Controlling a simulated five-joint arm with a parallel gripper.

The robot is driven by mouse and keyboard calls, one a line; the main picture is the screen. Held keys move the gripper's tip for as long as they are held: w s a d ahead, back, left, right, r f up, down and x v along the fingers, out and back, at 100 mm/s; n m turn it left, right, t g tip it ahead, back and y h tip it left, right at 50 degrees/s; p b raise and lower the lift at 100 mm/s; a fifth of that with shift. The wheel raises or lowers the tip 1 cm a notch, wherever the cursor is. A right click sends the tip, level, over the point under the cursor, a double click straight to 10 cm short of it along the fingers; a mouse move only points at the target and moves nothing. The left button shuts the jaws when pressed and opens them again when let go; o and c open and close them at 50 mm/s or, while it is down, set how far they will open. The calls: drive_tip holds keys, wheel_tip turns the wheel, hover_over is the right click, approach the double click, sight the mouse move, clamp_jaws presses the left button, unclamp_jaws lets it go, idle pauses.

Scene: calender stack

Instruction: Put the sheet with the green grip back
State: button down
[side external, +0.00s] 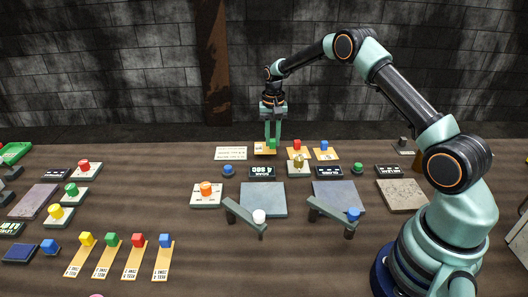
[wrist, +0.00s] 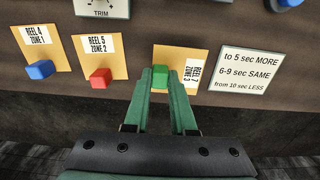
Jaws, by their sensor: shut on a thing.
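My gripper (side external: 273,138) is at the far side of the table, pointing down, shut on a green grip (wrist: 162,76). The green grip is a small block on an orange-yellow sheet (wrist: 181,54); the sheet also shows at the gripper's tips in the side view (side external: 261,149). Its white label reads sideways, turned against its neighbours' labels. I cannot tell whether the sheet touches the table. A second green-grip sheet (side external: 104,263) lies in the front row, its grip (side external: 111,239) at the far end.
Beside the held sheet lie a red-grip sheet (wrist: 98,54) and a blue-grip sheet (wrist: 37,47). A white timing card (wrist: 250,68) lies on its other side. Grey plates (side external: 263,201), lever arms (side external: 245,217) and buttons stand nearer. Yellow, red and blue grip sheets share the front row.

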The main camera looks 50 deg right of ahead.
drive_tip(key=shift+f, duration=0.75)
drive_tip(key=shift+f, duration=0.1)
drive_tip(key=shift+f, duration=0.1)
drive_tip(key=c, duration=0.7)
unclamp_jaws()
drive_tip(key=shift+c, duration=0.2)
